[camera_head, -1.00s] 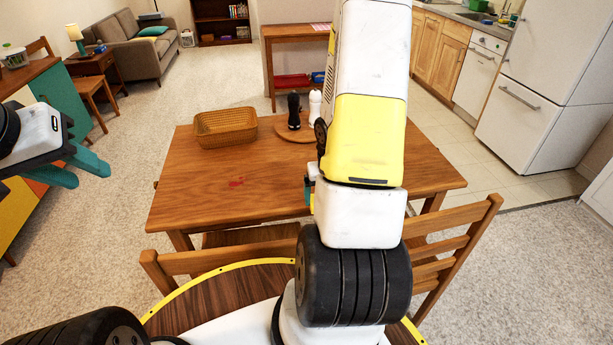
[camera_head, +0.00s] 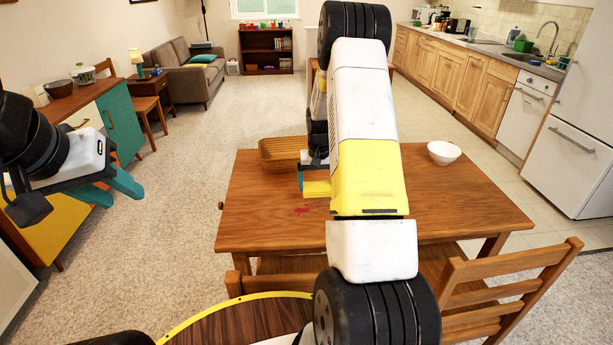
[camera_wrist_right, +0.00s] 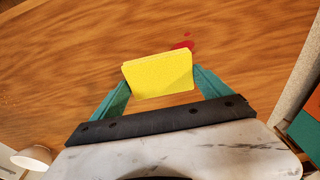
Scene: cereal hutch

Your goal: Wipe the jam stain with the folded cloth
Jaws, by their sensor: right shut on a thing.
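The jam stain (camera_head: 302,210) is a small red smear on the wooden table (camera_head: 460,215), near its left front part. The folded cloth (camera_head: 316,188) is yellow and shows beside my right arm, just behind the stain in the head view. My right gripper (camera_wrist_right: 160,80) is shut on the cloth (camera_wrist_right: 158,76), with one teal finger on each side. In the right wrist view the stain (camera_wrist_right: 184,45) shows just past the cloth's upper right edge, partly hidden by it. I cannot tell whether the cloth touches the table. My left gripper (camera_head: 108,188) is open and empty, left of the table.
A wicker basket (camera_head: 282,153) stands at the table's back left. A white bowl (camera_head: 444,152) stands at the back right. Chairs (camera_head: 520,300) stand at the front edge. My right arm hides the table's middle.

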